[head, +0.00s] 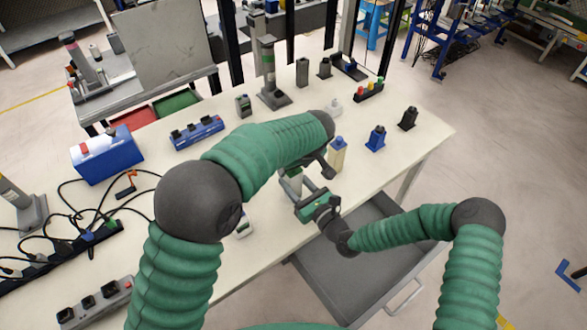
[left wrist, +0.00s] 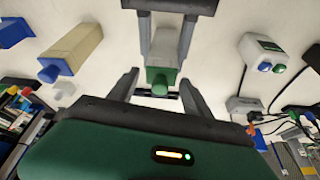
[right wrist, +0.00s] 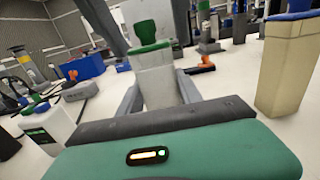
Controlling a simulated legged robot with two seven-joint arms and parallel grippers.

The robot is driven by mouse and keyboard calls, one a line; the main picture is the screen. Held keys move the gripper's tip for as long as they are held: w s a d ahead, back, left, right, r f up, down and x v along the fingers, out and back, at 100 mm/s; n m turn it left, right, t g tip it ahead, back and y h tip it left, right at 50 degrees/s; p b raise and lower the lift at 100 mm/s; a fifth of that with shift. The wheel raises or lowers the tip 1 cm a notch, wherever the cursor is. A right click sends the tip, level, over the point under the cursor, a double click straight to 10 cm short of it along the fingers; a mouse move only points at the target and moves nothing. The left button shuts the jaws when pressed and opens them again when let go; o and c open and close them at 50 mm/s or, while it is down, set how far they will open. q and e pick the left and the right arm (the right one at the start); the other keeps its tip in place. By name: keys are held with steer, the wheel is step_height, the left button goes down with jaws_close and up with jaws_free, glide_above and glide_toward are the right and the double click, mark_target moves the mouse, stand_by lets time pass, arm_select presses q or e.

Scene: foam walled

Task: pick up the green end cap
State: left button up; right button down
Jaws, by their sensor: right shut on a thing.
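The green end cap (right wrist: 147,35) sits on top of a pale grey, box-shaped bottle (right wrist: 155,75). My right gripper (right wrist: 160,92) is shut on the bottle's body below the cap. The cap also shows in the left wrist view (left wrist: 160,82), with the bottle body (left wrist: 163,48) beyond it. My left gripper (left wrist: 158,88) is open, its fingers on either side of the cap with gaps between. In the head view the bottle (head: 292,184) is partly hidden by my left arm, and the cap cannot be made out clearly.
A cream bottle with a blue top (head: 337,156) stands close to the right of the grippers. A white device (head: 244,228) sits to the left, near the front edge. An open grey drawer (head: 350,265) projects below the table. A blue block (head: 375,139) and a dark block (head: 408,119) stand farther right.

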arm_select(q)
steer(key=c, duration=1.1)
step_height(320, 180, up, 10)
jaws_close()
arm_select(e)
steer(key=c, duration=0.7)
jaws_free()
arm_select(q)
steer(key=shift+d, duration=0.1)
arm_select(e)
steer(key=v, duration=1.2)
steer(key=shift+f, duration=0.1)
